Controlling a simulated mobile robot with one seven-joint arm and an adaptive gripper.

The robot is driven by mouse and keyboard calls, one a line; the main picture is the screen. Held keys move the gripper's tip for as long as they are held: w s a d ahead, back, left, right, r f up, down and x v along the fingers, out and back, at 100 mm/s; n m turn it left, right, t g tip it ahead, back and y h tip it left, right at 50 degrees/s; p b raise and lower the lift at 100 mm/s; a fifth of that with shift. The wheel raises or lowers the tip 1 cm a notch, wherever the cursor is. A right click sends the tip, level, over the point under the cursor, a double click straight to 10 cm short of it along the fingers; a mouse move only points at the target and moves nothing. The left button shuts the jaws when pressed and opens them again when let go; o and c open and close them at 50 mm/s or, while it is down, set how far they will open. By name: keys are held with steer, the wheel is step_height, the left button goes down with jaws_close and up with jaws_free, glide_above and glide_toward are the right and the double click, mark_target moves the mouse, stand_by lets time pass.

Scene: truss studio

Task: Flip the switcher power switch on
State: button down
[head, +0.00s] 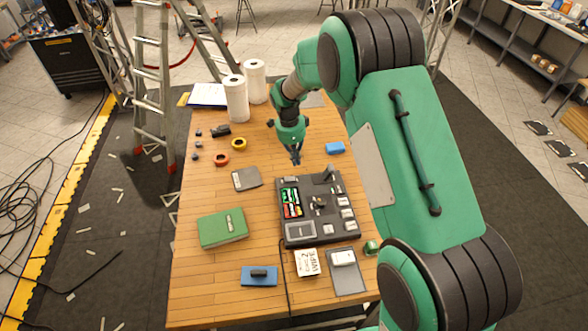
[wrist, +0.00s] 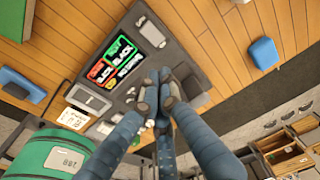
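The dark grey switcher console (head: 290,238) lies on the wooden table, with lit red and green label tiles (head: 291,203), a grey screen and several pale blocks. A grey upright part (head: 329,173) stands at its far right corner, and small metallic parts (head: 318,203) sit mid-panel. I cannot tell which is the power switch or its position. My gripper (head: 296,160) points down just beyond the console's far edge, apart from it. In the wrist view my gripper (wrist: 159,80) has its fingertips together, with nothing seen between them; they hide part of the console (wrist: 100,62).
A green book (head: 222,228), a grey pad (head: 247,179) and tape rolls (head: 221,159) lie left of the console. A blue block (head: 335,148) lies beyond it. Paper rolls (head: 236,99) stand at the back. A white card (head: 307,262) and a blue tray (head: 250,281) lie in front.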

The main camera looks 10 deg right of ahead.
steer(key=r, duration=0.3)
steer(key=shift+d+r, duration=0.25)
steer(key=shift+r, duration=0.15)
steer(key=shift+r, duration=0.1)
steer(key=s+d+r+n+t+b, duration=0.1)
steer(key=s+d+r+n+b, duration=0.2)
steer(key=s+r, duration=0.6)
steer(key=s+d+r+n+t+b, duration=0.25)
steer(key=s+r+n, duration=0.25)
steer(key=s+r, duration=0.4)
steer(key=s+d+f+n+t+y+b, duration=0.1)
steer(key=s+n+b, duration=0.5)
steer(key=s, duration=2)
steer(key=n+t, duration=0.1)
steer(key=n, duration=0.3)
steer(key=shift+d+b, duration=0.15)
steer(key=shift+b, duration=0.2)
